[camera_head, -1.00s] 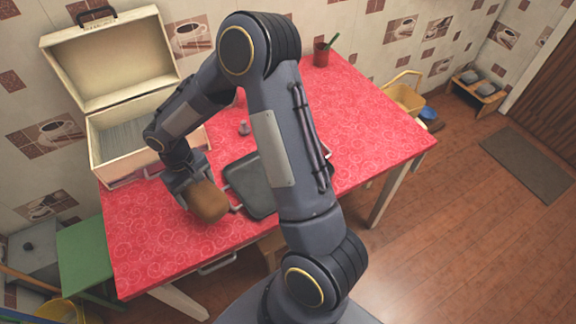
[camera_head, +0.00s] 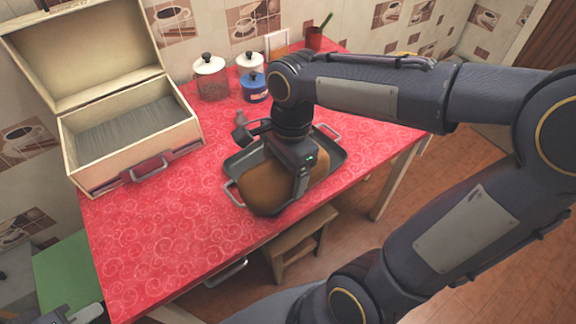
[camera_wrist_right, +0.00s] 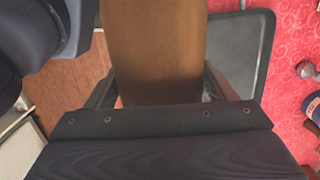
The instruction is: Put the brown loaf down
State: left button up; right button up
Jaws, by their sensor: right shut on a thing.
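The brown loaf (camera_head: 268,187) is between the fingers of my right gripper (camera_head: 281,166), which is shut on it. It is over the dark grey roasting tray (camera_head: 330,157), and its near end covers part of the tray's front rim. I cannot tell whether its underside touches the tray. In the right wrist view the loaf (camera_wrist_right: 155,50) fills the gap between the fingers, with the tray (camera_wrist_right: 240,45) behind it. A grey part of my left gripper (camera_head: 78,315) shows at the lower left edge; its fingers cannot be made out.
An open cream case (camera_head: 135,125) stands at the left of the red-covered table (camera_head: 150,235). Two lidded jars (camera_head: 210,80) and a blue container (camera_head: 254,88) stand behind the tray. A small grey shaker (camera_head: 240,127) is close to the tray's back left. The front left table is clear.

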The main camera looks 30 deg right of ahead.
jog(key=w+d+f, duration=0.2)
jog(key=w+f, duration=0.1)
jog(key=w+d+f, duration=0.3)
jog(key=w, duration=0.1)
jog(key=w+d+f, duration=0.3)
jog(key=shift+w+f, duration=0.15)
jog(key=shift+w, duration=0.05)
jog(key=shift+w+d+f, duration=0.1)
jog(key=shift+f, duration=0.8)
jog(key=shift+w+d+f, duration=0.1)
jog(key=shift+f, duration=0.75)
jog(key=shift+f, duration=0.1)
jog(key=shift+f+b, duration=0.15)
jog(key=shift+b, duration=0.25)
jog(key=o, duration=1.3)
